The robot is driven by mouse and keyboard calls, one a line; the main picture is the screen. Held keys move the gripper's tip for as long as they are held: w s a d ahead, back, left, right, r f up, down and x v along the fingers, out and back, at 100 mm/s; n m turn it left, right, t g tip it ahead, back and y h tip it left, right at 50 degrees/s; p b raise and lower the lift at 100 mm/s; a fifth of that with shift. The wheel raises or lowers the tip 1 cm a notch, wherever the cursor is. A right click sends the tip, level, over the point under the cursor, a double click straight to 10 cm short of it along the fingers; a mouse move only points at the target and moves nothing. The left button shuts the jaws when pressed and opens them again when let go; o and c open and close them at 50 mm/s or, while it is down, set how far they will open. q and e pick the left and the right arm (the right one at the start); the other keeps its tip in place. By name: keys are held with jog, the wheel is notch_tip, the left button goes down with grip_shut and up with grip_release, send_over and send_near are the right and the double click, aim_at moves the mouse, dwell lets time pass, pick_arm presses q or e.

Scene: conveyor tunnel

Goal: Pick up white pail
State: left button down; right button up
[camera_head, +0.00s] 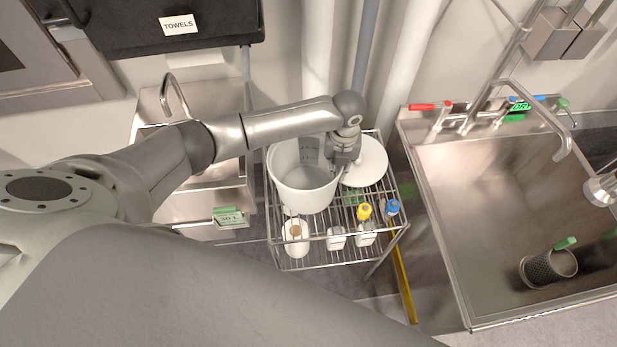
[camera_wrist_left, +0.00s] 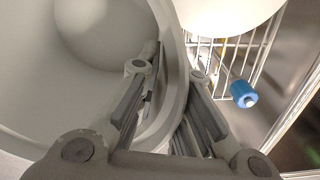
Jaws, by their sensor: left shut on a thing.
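The white pail (camera_head: 300,185) stands upright and open-topped on a wire rack between the two sinks in the head view. My left gripper (camera_head: 338,166) is at its right rim, pointing down. In the left wrist view, the left gripper (camera_wrist_left: 163,105) has one finger inside the pail (camera_wrist_left: 85,75) and one outside, shut on its wall. The fingertips are partly hidden by the rim and the finger links. The pail appears empty. My right gripper is not in view.
A round white lid (camera_head: 368,160) lies on the rack (camera_head: 350,222) right of the pail. Bottles, one with a yellow cap (camera_head: 364,211) and one with a blue cap (camera_head: 392,207), stand in front. A large steel sink (camera_head: 480,200) is at right, a small sink (camera_head: 190,105) at left.

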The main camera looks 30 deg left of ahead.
pick_arm(q)
jog(key=shift+d, duration=0.1)
jog(key=shift+r, duration=0.5)
jog(key=s+d+r+b, duration=0.2)
jog(key=d+r+b, duration=0.3)
jog(key=d+r, duration=0.7)
jog(key=shift+s+d, duration=0.25)
jog(key=shift+d, duration=0.6)
jog(key=shift+f, duration=0.1)
